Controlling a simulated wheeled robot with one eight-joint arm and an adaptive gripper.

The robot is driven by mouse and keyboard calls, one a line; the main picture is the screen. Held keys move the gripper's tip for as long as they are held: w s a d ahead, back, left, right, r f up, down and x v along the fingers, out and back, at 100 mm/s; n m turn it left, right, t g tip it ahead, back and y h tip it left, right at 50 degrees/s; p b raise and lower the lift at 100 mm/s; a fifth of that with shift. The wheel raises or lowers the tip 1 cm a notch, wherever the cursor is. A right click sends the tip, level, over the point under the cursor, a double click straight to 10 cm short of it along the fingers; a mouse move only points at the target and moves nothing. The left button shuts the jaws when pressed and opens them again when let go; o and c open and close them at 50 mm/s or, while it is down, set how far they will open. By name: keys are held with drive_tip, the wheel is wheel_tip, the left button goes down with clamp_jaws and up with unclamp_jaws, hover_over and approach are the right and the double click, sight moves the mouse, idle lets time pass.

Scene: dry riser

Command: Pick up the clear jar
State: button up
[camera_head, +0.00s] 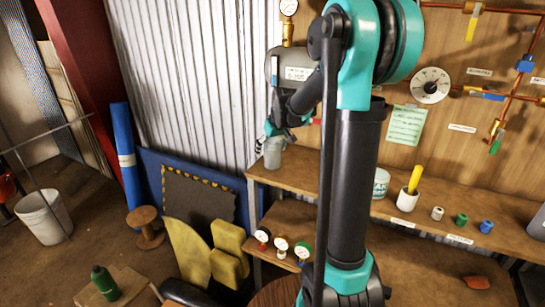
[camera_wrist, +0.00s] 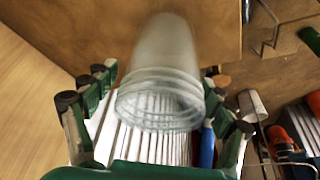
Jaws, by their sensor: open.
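The clear jar (camera_head: 272,154) stands at the left end of the wooden shelf in the head view. In the wrist view the clear jar (camera_wrist: 163,70) is large and close, with its ridged, threaded rim towards the camera. My gripper (camera_head: 273,133) is over the jar in the head view, partly hidden by my arm. In the wrist view my gripper (camera_wrist: 155,100) is open, with green, dark-tipped fingers on both sides of the jar's rim. Gaps seem to show between fingers and jar; I cannot tell about contact on the hidden sides.
Along the shelf (camera_head: 300,172) stand a pale tub (camera_head: 381,183), a white cup with a yellow object (camera_head: 408,199) and several small fittings. Small gauges (camera_head: 282,246) sit on the lower shelf. Corrugated metal wall (camera_head: 190,70) rises behind on the left. Pipes run along the board at right.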

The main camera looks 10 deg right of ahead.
drive_tip(key=shift+c, duration=0.6)
drive_tip(key=c, duration=1.2)
drive_tip(key=shift+r, duration=0.15)
